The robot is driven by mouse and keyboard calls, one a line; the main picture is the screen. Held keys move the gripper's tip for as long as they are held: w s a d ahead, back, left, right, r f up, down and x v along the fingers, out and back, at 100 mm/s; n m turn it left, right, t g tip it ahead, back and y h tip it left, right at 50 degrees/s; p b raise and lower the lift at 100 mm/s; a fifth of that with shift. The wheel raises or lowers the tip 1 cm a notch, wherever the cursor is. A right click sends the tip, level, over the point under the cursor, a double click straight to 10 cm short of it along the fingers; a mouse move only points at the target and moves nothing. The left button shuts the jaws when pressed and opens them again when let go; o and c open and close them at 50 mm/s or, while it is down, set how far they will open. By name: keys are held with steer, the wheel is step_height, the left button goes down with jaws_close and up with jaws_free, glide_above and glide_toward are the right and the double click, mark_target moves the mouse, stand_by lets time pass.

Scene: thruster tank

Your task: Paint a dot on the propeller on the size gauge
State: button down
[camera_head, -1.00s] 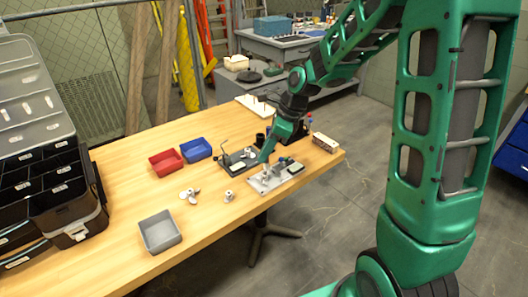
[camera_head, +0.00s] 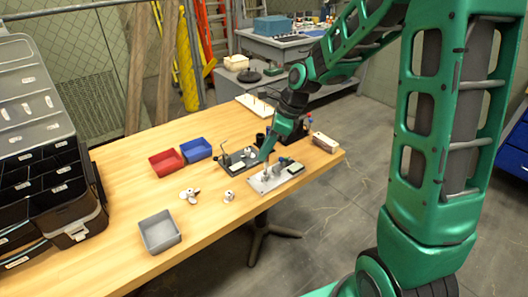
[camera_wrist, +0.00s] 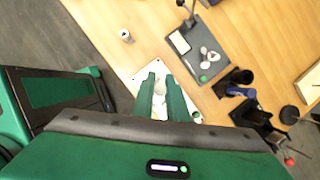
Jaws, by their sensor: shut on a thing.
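My gripper (camera_head: 262,158) is over the near, light grey plate (camera_head: 284,181) at the table's right end. In the wrist view its two fingers (camera_wrist: 164,97) are closed around a whitish part, apparently a propeller (camera_wrist: 159,88), low over that plate (camera_wrist: 141,75). The fingers hide much of it, so I cannot tell whether it touches the plate. A dark grey plate (camera_wrist: 187,62) beside it carries a white pad, a pale propeller (camera_wrist: 209,54) and a green spot. I cannot tell for certain which plate is the size gauge. No paint dot is clear on the held part.
A loose propeller (camera_head: 190,195) and a small pale part (camera_head: 229,196) lie left of the plates. Red (camera_head: 166,162), blue (camera_head: 196,150) and grey (camera_head: 160,232) bins stand on the table. A dark holder with a blue item (camera_wrist: 240,91) is close by.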

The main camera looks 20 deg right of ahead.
steer(key=shift+r, duration=2.1)
